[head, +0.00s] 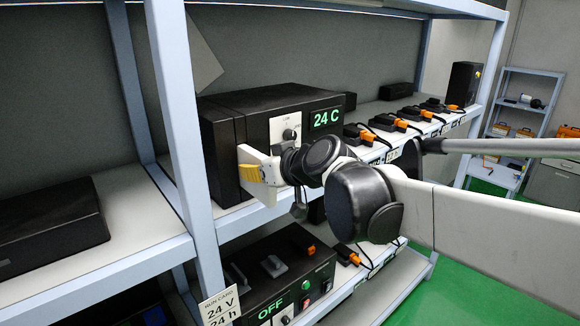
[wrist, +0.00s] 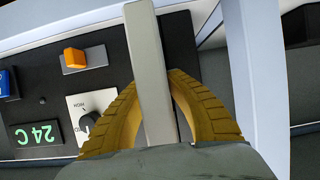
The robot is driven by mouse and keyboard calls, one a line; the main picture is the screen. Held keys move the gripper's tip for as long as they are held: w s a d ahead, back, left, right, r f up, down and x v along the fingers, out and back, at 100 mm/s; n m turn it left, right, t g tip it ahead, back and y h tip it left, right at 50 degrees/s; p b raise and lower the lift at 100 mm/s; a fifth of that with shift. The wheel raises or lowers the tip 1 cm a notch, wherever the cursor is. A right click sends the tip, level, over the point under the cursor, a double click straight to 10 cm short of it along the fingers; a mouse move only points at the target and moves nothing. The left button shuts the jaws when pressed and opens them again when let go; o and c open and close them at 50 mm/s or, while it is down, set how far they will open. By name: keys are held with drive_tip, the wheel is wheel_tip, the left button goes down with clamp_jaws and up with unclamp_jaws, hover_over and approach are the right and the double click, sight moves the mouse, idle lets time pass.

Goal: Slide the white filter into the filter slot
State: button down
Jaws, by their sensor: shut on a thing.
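My gripper (head: 262,174) has yellow ribbed fingers and is at the left part of the front of the black box with the 24 C display (head: 289,113). It is shut on the white filter (head: 258,155), a pale flat bar. In the wrist view the fingers (wrist: 170,110) press on both sides of the filter (wrist: 150,70), which stands out along the box front (wrist: 100,45). The filter slot is hidden behind the filter and gripper, and I cannot tell whether the filter is inside it.
A pale shelf post (head: 182,120) stands just left of the box. A control dial (head: 289,134) is right of the gripper. Several black devices with orange plugs (head: 401,124) line the shelf to the right. Another black unit reading OFF (head: 272,308) is on the shelf below.

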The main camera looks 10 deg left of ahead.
drive_tip(key=shift+w+a, duration=0.8)
drive_tip(key=shift+a, duration=0.1)
drive_tip(key=c, duration=1.3)
unclamp_jaws()
drive_tip(key=shift+c, duration=0.2)
drive_tip(key=shift+s+d, duration=0.1)
drive_tip(key=v, duration=1.2)
